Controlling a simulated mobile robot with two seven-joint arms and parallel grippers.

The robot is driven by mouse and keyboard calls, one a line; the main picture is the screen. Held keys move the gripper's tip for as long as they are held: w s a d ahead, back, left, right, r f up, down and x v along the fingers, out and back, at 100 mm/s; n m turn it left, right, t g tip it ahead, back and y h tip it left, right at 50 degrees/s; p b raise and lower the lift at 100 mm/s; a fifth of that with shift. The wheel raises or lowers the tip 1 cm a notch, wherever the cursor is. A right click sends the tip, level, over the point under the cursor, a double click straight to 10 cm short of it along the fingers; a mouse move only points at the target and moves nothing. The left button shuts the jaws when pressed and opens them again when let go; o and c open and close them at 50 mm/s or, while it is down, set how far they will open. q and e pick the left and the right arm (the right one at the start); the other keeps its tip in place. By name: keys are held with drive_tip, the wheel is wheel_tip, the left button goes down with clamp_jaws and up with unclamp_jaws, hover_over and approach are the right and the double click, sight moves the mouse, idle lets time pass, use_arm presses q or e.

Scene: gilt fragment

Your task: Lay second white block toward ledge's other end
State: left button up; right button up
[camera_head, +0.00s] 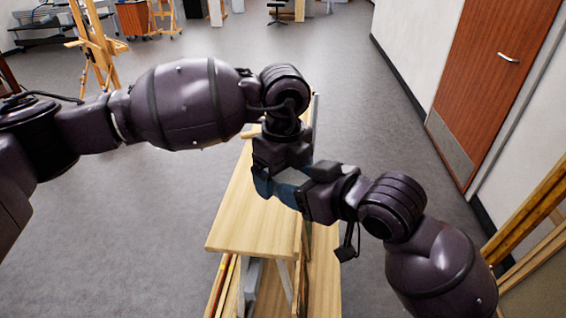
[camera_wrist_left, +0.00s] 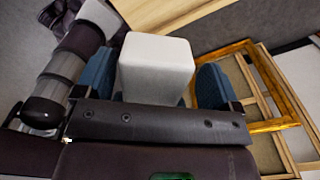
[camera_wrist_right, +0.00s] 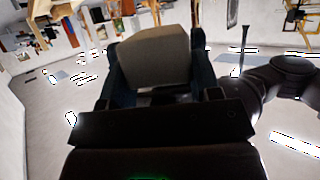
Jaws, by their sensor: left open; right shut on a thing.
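A white block (camera_wrist_left: 156,62) stands between the blue fingers of my left gripper (camera_wrist_left: 155,85) in the left wrist view. The fingers are open, with a gap on the right side. The right wrist view shows a block (camera_wrist_right: 153,58), in shade, between the fingers of my right gripper (camera_wrist_right: 155,78), which is shut on it. My arms hide the middle of the ledge. I see no other white block.
Wooden frames (camera_head: 530,215) lean at the right near a brown door (camera_head: 490,75). Boards and frames are stored under the ledge. An easel (camera_head: 97,45) stands at the far left. The ledge's near end is bare, and the grey floor around it is clear.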

use_arm(q)
drive_tip(key=shift+f, duration=0.1)
drive_tip(key=c, duration=1)
use_arm(e)
drive_tip(key=o, duration=1)
